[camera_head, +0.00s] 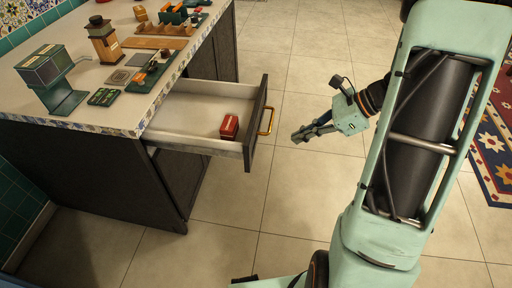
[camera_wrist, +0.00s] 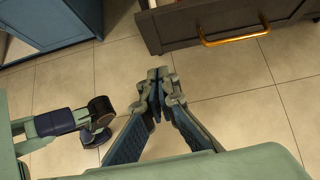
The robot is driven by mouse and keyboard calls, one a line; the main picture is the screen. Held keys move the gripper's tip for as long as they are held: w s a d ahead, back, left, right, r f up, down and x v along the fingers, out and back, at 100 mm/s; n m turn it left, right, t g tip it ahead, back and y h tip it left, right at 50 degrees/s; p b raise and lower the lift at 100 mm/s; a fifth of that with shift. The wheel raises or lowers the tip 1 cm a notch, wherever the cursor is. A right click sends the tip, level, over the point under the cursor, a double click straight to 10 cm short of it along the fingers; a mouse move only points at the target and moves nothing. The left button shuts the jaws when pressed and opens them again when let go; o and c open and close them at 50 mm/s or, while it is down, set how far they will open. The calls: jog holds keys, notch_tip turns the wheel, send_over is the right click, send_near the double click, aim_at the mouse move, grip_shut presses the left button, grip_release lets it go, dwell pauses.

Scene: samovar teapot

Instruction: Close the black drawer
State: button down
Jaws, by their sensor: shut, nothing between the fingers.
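The black drawer (camera_head: 253,125) is pulled out from the dark counter cabinet in the head view, with a brass handle on its front. A small red box (camera_head: 229,126) lies inside it, near the front. My gripper (camera_head: 298,136) is to the right of the drawer front, apart from the handle (camera_head: 267,121). In the wrist view, the drawer front (camera_wrist: 190,22) and its brass handle (camera_wrist: 235,36) are at the top. My gripper (camera_wrist: 157,75) is shut and empty there, below and left of the handle, with floor tiles behind it.
The countertop (camera_head: 100,75) holds a green machine (camera_head: 52,78), a wooden grinder (camera_head: 104,42) and several small items. A patterned rug (camera_head: 492,150) lies at the right. The tiled floor (camera_head: 290,200) in front of the drawer is clear. A blue cabinet (camera_wrist: 45,22) shows at the wrist view's upper left.

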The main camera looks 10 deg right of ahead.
aim_at(155, 134)
jog(key=shift+a+r+b+x, duration=0.3)
jog(key=shift+b+x, duration=0.3)
jog(key=shift+x, duration=1.6)
jog(key=shift+a+r+b+x, duration=0.35)
jog(key=shift+b+x, duration=0.2)
jog(key=shift+x, duration=1.6)
jog(key=shift+a+r+b+x, duration=0.3)
jog(key=shift+b+x, duration=0.3)
jog(key=shift+x, duration=1.6)
jog(key=shift+w, duration=0.15)
jog(key=shift+w+a, duration=0.1)
jog(key=shift+a, duration=0.4)
jog(key=w+a+p, duration=0.1)
jog(key=w+a, duration=0.2)
jog(key=a, duration=0.7)
jog(key=w+a+p, duration=0.1)
jog(key=w+a, duration=0.2)
jog(key=a, duration=0.7)
jog(key=w+a+p, duration=0.2)
jog(key=w+a, duration=0.2)
jog(key=a, duration=0.6)
jog(key=shift+a, duration=0.1)
jog(key=shift+a+r, duration=0.1)
jog(key=shift+a, duration=0.05)
